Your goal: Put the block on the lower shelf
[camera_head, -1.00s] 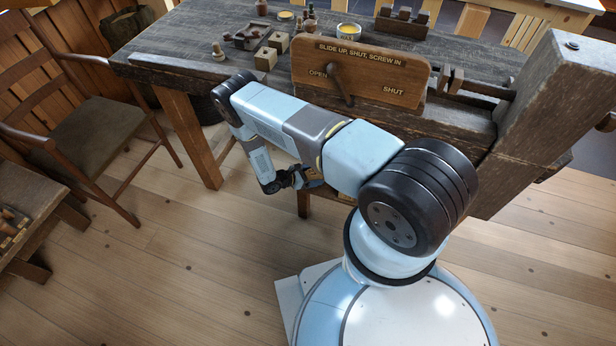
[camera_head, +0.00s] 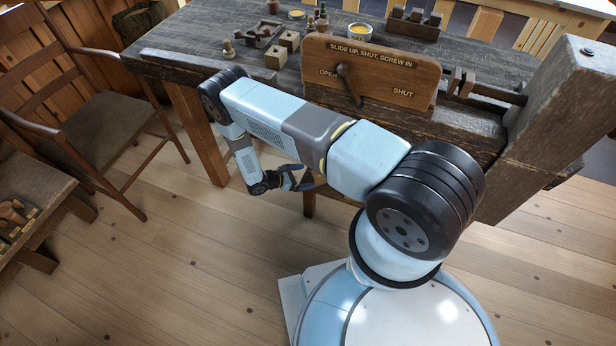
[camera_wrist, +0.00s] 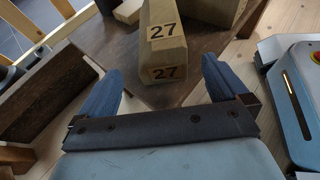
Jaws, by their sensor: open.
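A pale wooden block (camera_wrist: 163,45) stamped "27" on two faces shows in the wrist view, on or just above a brown wooden board (camera_wrist: 115,50). My gripper (camera_wrist: 161,80) is open, with one blue finger on each side of the block's near end and visible gaps between. In the head view my gripper (camera_head: 287,180) hangs low beside the workbench's front edge. The block cannot be made out there. I cannot tell which board is the lower shelf.
The workbench (camera_head: 190,38) holds small drilled cubes (camera_head: 276,59), a "SLIDE UP, SHUT, SCREW IN" board (camera_head: 372,72) and cups. A chair (camera_head: 110,125) stands left. Another pale wood piece (camera_wrist: 128,11) lies near the block. Floor in front is clear.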

